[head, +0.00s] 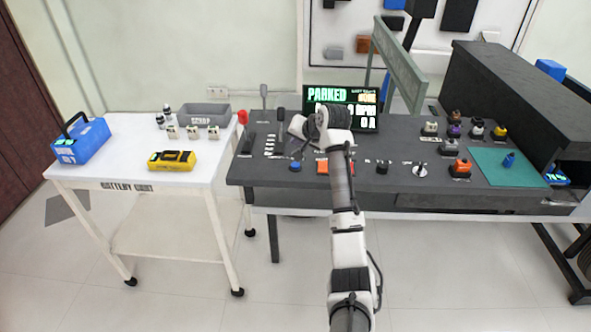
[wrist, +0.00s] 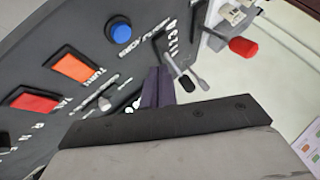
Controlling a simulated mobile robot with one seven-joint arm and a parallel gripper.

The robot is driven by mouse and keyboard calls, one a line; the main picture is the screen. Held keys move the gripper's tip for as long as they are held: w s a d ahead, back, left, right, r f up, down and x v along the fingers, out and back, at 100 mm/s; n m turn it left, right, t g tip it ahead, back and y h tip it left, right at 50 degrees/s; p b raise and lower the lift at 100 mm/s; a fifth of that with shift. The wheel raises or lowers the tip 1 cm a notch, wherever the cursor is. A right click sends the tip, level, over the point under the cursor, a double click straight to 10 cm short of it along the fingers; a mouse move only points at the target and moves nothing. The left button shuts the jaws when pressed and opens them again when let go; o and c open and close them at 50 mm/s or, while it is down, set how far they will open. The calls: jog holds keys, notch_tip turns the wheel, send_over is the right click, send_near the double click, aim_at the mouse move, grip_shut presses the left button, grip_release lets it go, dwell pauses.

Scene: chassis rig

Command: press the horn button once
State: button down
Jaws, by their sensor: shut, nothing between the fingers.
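The blue round button (wrist: 121,31) stands on the dark console panel in the wrist view, with a white label beside it that I cannot read for certain. It also shows near the console's front edge in the head view (head: 295,166). My gripper (wrist: 158,72) is shut and empty, its two dark fingers together. Its tips show below and right of the blue button in the picture, apart from it. In the head view my gripper (head: 297,150) is over the left part of the console, partly hidden by my own wrist.
An orange switch (wrist: 75,68) and a red switch (wrist: 32,103) are left of the fingers. A black-tipped lever (wrist: 187,85) is close on their right; a red-knobbed lever (wrist: 243,47) is farther right. A white cart (head: 125,145) stands left of the console; a screen (head: 340,97) reads PARKED.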

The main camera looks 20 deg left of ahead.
aim_at(297, 167)
notch_tip(297, 167, down, 3)
jog(key=shift+f+b, duration=0.2)
jog(key=shift+b, duration=0.85)
jog(key=shift+f, duration=1.15)
jog(key=shift+f, duration=0.15)
jog(key=shift+f, duration=0.25)
jog(key=shift+f, duration=0.45)
dwell(0.9)
jog(key=shift+r+p, duration=0.85)
